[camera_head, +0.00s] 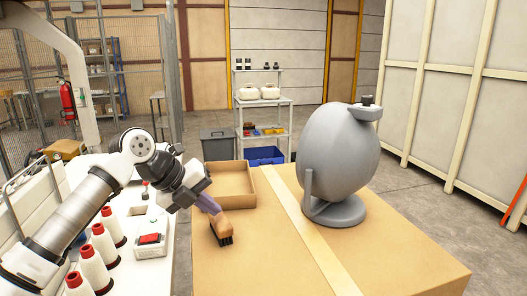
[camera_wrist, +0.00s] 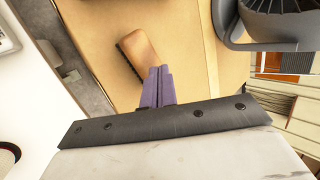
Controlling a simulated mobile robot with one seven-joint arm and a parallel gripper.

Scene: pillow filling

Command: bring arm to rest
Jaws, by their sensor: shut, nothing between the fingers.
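My gripper (camera_head: 214,210) is at the left of the cardboard-coloured table, its purple fingers pointing down to the right. In the wrist view its fingers (camera_wrist: 159,70) are together with nothing between them. A wooden brush (camera_head: 221,224) with dark bristles lies on the table just beyond the fingertips. In the wrist view the brush (camera_wrist: 143,50) lies beside and partly behind the fingers; I cannot tell whether they touch it. My arm reaches out over the white bench from the left.
The table (camera_head: 270,265) bears an open shallow box (camera_head: 240,188) and a large grey rounded machine (camera_head: 340,150) on a stand. Left, a white bench holds several red-topped spools (camera_head: 103,243) and a red-button box (camera_head: 150,240). The table's near middle is clear.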

